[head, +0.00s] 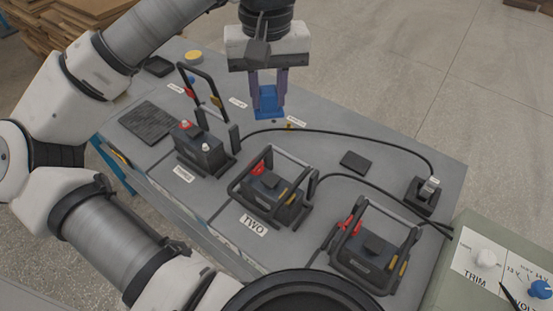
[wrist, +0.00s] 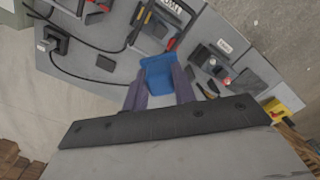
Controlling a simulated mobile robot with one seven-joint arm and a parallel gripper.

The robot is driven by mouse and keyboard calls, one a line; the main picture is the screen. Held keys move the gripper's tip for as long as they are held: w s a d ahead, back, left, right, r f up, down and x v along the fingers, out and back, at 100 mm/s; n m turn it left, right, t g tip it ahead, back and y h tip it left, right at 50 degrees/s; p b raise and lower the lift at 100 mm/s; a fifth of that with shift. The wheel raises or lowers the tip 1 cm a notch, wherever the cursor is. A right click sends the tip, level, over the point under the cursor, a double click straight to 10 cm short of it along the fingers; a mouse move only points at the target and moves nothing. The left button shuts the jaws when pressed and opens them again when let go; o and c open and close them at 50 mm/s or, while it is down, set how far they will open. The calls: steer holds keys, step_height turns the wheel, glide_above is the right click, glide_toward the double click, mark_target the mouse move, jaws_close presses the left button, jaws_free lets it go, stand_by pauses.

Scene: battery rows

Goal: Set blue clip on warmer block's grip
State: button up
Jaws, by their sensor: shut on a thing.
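My gripper (head: 267,95) is shut on the blue clip (head: 267,103), held in the air above the bench, behind the middle block. The clip also shows between the fingers in the wrist view (wrist: 157,72). Three dark blocks stand on the bench: a left one (head: 200,155) with a red and a white terminal, a middle one (head: 262,187) by a "TWO" label, and a right one (head: 365,250). The middle and right blocks each have a dark bar grip with red and yellow parts. The left block's grip (head: 205,85) stands raised behind it. Which block is warmer cannot be told.
A black cable runs over the grey bench (head: 330,185) to a dark socket (head: 425,195) at the right. A control box (head: 485,255) with TRIM and volt knobs stands at the lower right. A ribbed dark pad (head: 150,122) and a yellow button (head: 194,57) are at the left.

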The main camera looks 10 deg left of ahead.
steer(key=shift+w+f+b, duration=0.1)
steer(key=shift+f+b, duration=0.2)
steer(key=shift+f, duration=0.1)
step_height(320, 180, down, 19)
steer(key=b, duration=1.1)
steer(key=shift+f, duration=0.1)
steer(key=shift+f, duration=0.15)
steer(key=o, duration=1)
step_height(320, 180, up, 12)
steer(key=shift+r, duration=0.25)
